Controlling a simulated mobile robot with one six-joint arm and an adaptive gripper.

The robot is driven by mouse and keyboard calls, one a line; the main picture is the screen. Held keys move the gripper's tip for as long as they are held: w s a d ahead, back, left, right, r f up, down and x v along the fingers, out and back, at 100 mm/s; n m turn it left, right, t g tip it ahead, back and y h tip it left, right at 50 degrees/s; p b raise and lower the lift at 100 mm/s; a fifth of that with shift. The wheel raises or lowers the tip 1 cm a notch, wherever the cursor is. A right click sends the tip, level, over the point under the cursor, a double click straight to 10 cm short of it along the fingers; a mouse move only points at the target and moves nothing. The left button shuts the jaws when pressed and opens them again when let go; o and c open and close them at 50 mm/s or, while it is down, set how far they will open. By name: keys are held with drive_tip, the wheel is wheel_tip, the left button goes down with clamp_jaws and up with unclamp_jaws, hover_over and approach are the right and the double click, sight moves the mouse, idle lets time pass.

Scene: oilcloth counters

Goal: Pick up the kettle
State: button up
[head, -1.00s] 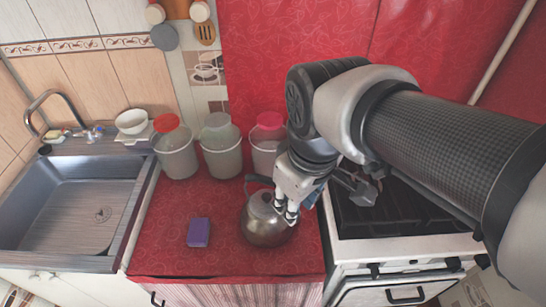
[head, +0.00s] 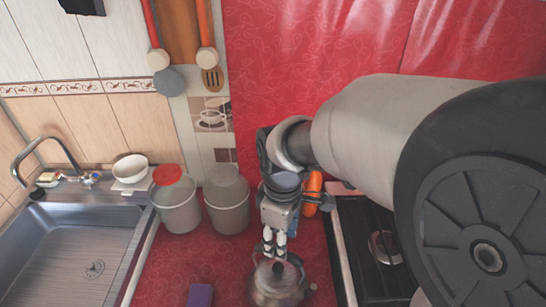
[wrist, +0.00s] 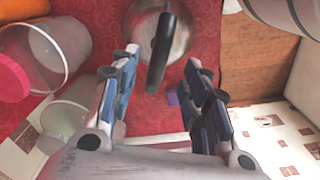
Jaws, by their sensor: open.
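The metal kettle (head: 275,290) stands on the red counter, at the bottom of the head view and partly cut off by the frame edge. In the wrist view its round body (wrist: 184,38) is at the top, with its black handle (wrist: 163,50) crossing in front. My gripper (head: 275,248) points down over the kettle's top in the head view. In the wrist view my gripper (wrist: 160,62) is open, one finger on each side of the handle in the picture. I cannot tell whether the fingers are level with the handle or touching it.
White buckets (head: 227,205) stand behind and left of the kettle. A purple block (head: 200,295) lies on the counter to its left. The sink (head: 70,250) is further left. The stove (head: 370,240) is close on the right.

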wheel_tip(320, 180, down, 7)
drive_tip(key=b, duration=0.3)
drive_tip(key=shift+f, duration=0.15)
drive_tip(key=shift+c, duration=0.2)
clamp_jaws()
drive_tip(key=shift+w, duration=0.1)
idle(0.9)
